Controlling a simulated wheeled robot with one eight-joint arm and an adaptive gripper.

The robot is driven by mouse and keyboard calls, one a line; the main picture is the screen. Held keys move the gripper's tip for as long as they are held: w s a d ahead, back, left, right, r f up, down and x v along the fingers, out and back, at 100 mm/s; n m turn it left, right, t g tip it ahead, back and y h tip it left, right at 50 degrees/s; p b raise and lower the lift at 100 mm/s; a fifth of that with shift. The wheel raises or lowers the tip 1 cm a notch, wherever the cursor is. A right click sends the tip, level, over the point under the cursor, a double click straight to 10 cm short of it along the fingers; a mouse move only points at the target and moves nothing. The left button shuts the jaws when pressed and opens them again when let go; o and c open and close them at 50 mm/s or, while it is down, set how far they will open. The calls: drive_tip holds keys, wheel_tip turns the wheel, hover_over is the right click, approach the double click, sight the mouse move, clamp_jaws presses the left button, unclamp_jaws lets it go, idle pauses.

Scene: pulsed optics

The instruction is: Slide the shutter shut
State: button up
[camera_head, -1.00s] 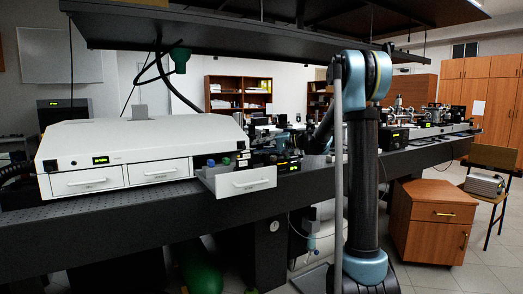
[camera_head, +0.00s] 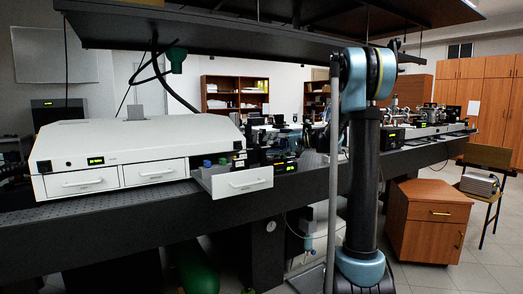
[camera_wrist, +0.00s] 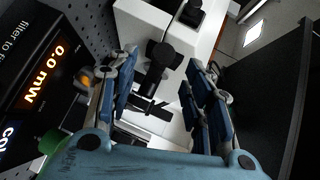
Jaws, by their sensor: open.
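My gripper (camera_wrist: 162,66) is open in the wrist view, its two blue-padded fingers spread apart. Between and beyond them is a dark piece with a round head and a narrow stem (camera_wrist: 157,62), in front of a white housing (camera_wrist: 140,22). I cannot tell for sure whether this is the shutter, or whether it is open or shut. No finger clearly touches it. In the head view my gripper cannot be made out. A white box (camera_head: 135,138) with drawers stands on the optical table there, with small dark devices at its right end.
A black display (camera_wrist: 40,75) reading 0.0 mW is at left in the wrist view. A dark shelf (camera_head: 260,30) hangs overhead. A wooden cabinet (camera_head: 428,220) stands at right.

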drive_tip(key=shift+v, duration=2.3)
drive_tip(key=shift+f, duration=0.1)
drive_tip(key=s+d+f+t+h, duration=0.1)
drive_tip(key=s+d+f+h, duration=0.45)
drive_tip(key=s, duration=0.45)
drive_tip(key=s+d+f+t+h, duration=0.2)
drive_tip(key=s+d+f+h, duration=0.35)
drive_tip(key=s, duration=0.35)
drive_tip(key=s+d+f+t+h, duration=0.1)
drive_tip(key=s+d+f+h, duration=0.3)
drive_tip(key=s+d+f, duration=0.45)
drive_tip(key=s+a+f+g, duration=0.1)
drive_tip(key=s+f, duration=0.3)
drive_tip(key=s, duration=0.4)
drive_tip(key=s+a+f+g, duration=0.1)
drive_tip(key=s+f+g, duration=0.3)
drive_tip(key=s, duration=0.5)
drive_tip(key=shift+a+f, duration=0.35)
drive_tip(key=shift+f, duration=0.15)
drive_tip(key=shift+w, duration=0.1)
